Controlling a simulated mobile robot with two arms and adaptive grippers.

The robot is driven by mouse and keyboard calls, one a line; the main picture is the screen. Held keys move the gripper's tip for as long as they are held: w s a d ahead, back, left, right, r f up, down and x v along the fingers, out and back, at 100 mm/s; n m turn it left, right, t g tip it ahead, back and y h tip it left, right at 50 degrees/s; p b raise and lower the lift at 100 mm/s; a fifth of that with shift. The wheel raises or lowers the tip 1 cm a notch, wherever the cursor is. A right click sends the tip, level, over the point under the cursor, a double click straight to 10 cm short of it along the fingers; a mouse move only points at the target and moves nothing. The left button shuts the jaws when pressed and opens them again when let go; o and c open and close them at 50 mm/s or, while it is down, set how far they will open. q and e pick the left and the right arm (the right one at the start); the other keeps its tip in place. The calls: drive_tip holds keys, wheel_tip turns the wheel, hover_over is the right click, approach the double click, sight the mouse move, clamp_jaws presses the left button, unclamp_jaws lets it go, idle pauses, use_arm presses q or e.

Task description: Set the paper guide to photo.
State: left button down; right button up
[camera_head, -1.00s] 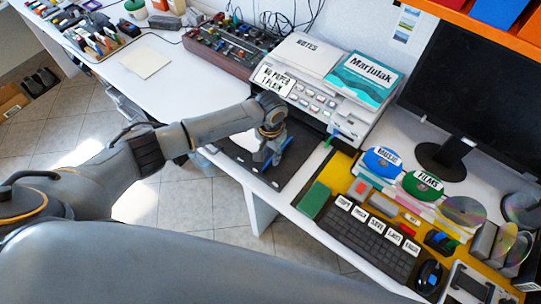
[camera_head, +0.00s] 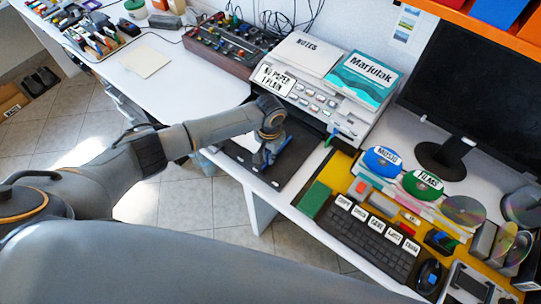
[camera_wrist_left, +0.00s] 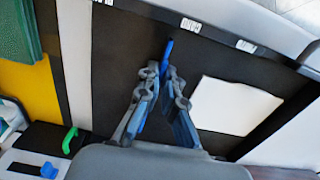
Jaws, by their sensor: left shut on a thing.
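The printer (camera_head: 318,85) stands against the wall with its dark paper tray (camera_head: 290,178) sticking out at the front. The blue paper guide (camera_wrist_left: 168,48) stands up from the tray in the left wrist view, between my fingertips. My left gripper (camera_head: 268,157) is over the tray and shut on the guide; its fingers also show in the left wrist view (camera_wrist_left: 165,76). A white sheet (camera_wrist_left: 232,106) lies on the tray to the right of the guide. Small white labels (camera_wrist_left: 190,25) line the tray's edge, too small to read. My right gripper is out of view.
A keyboard (camera_head: 365,237), mouse (camera_head: 428,276) and labelled discs (camera_head: 423,184) crowd the desk to the right. A monitor (camera_head: 480,75) stands behind. The white desk (camera_head: 185,75) left of the printer is mostly clear.

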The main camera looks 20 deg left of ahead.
sight(254, 151)
use_arm(q)
drive_tip(key=a, duration=0.2)
drive_tip(key=w+a, duration=0.1)
drive_tip(key=a, duration=0.1)
drive_tip(key=w+a, duration=0.1)
drive_tip(key=a, duration=0.1)
drive_tip(key=shift+w+a, duration=0.2)
drive_tip(key=shift+a, duration=0.05)
drive_tip(key=c, duration=1.5)
unclamp_jaws()
wheel_tip(254, 151, up, 12)
